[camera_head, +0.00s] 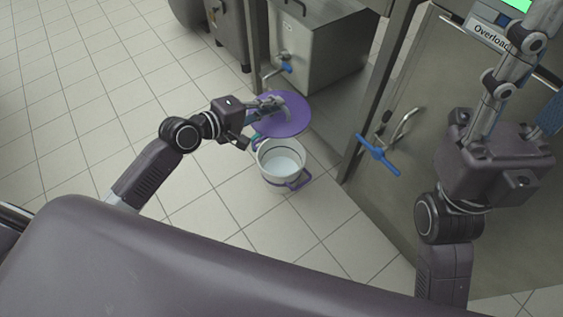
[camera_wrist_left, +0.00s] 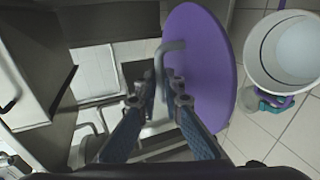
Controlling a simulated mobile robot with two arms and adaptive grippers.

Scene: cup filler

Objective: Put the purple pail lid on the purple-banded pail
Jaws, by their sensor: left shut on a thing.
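The purple pail lid (camera_head: 291,122) is a round flat disc with a grey handle, held above and just behind the pail in the head view. My left gripper (camera_head: 273,103) is shut on its handle. In the left wrist view the fingertips (camera_wrist_left: 162,88) close around the handle, and the lid (camera_wrist_left: 212,75) stands edge-up beside them. The white pail (camera_head: 267,174) stands upright on the floor, open at the top, with purple trim low on its side. The wrist view shows the pail (camera_wrist_left: 258,68) at upper right. My right gripper (camera_head: 520,75) is partly cut off.
A steel tank (camera_head: 320,50) with a blue-handled tap (camera_head: 286,66) stands behind the lid. A steel cabinet with another blue-handled tap (camera_head: 378,154) is to the right. A teal part (camera_head: 254,142) shows beside the pail's rim. Tiled floor (camera_head: 90,110) is clear at left.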

